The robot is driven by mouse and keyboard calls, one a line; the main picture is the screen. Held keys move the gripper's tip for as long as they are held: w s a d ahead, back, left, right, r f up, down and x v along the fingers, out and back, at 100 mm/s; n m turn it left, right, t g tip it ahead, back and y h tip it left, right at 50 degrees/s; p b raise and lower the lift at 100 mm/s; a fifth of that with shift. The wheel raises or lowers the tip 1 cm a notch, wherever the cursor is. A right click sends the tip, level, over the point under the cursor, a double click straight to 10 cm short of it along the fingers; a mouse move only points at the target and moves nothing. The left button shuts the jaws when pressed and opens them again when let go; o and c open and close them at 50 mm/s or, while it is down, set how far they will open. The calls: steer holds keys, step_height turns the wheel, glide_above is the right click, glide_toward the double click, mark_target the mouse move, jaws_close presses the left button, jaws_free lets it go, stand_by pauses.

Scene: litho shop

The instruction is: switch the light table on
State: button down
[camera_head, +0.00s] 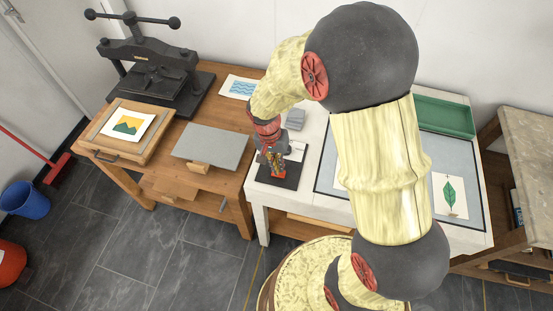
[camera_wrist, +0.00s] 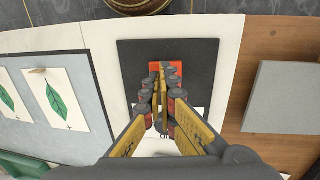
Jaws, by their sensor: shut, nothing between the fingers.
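The light table (camera_head: 256,196) is a white table with a dull grey-blue panel (camera_head: 326,176) that shows no clear glow; the panel is also at the left in the wrist view (camera_wrist: 74,138). A black plate (camera_head: 292,179) lies on its left end, also seen in the wrist view (camera_wrist: 204,58). A red-orange block, apparently the switch (camera_wrist: 176,68), sits on the plate, partly hidden by my fingers. My gripper (camera_wrist: 162,72) is shut and empty, fingertips over or at the block. I cannot tell whether they touch it. In the head view my gripper (camera_head: 277,170) points down there.
Leaf prints (camera_head: 449,196) lie on the panel, and a green tray (camera_head: 443,115) stands behind it. A wooden table (camera_head: 209,201) at the left holds a grey slab (camera_head: 212,146) and a black press (camera_head: 150,75).

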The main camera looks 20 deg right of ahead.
steer(key=shift+d+f, duration=0.1)
steer(key=shift+f, duration=0.6)
steer(key=shift+s+f, duration=0.1)
